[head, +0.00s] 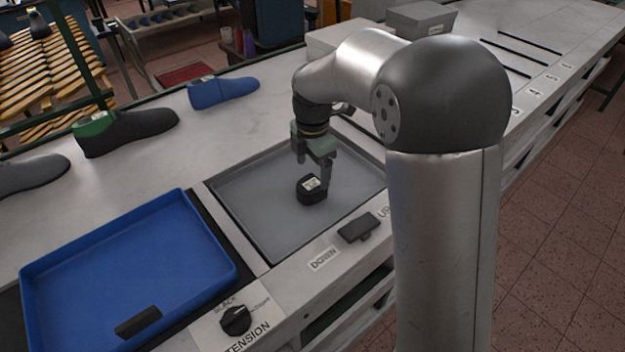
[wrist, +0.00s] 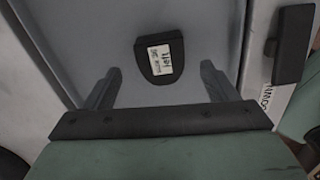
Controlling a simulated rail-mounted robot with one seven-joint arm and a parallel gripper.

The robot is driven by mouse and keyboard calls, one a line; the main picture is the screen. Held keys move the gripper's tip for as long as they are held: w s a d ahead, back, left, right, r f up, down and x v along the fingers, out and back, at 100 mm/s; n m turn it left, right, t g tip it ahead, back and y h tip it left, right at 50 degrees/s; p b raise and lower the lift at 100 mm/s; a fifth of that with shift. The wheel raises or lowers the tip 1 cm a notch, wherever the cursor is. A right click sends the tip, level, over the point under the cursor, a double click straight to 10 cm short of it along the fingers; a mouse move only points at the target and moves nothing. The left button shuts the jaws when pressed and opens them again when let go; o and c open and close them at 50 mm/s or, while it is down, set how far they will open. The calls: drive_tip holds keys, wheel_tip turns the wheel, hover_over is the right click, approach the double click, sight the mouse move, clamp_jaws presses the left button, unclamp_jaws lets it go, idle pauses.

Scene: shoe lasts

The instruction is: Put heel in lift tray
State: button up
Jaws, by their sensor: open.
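The heel (head: 311,190) is a small black piece with a white label. It lies in the grey lift tray (head: 262,234), right of the blue tray in the head view. In the wrist view the heel (wrist: 160,58) lies on the grey tray floor, a little beyond my fingertips and between their lines. My gripper (head: 322,172) is over the tray, close to the heel. Part of the tray's right side is hidden behind my arm in the head view.
The blue tray (head: 62,262) holds a black block (head: 138,321). A lever switch (head: 358,228) and a tension knob (head: 236,319) are on the bench front. Shoe lasts, including a blue one (head: 222,91) and a black one (head: 130,130), stand along the back. Grey boxes (head: 420,18) are behind my arm.

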sight(312, 183)
wheel_tip(312, 183, up, 6)
drive_tip(key=s+d+f+m, duration=0.1)
drive_tip(key=s+d+m, duration=0.3)
drive_tip(key=s+m, duration=0.4)
drive_tip(key=s+d+f+m, duration=0.2)
drive_tip(key=s+d+m, duration=0.2)
drive_tip(key=s+m, duration=0.4)
drive_tip(key=s+d+f+m, duration=0.2)
drive_tip(key=s+d+m, duration=0.3)
drive_tip(key=s+m, duration=0.3)
drive_tip(key=shift+s, duration=1.25)
drive_tip(key=shift+d, duration=0.1)
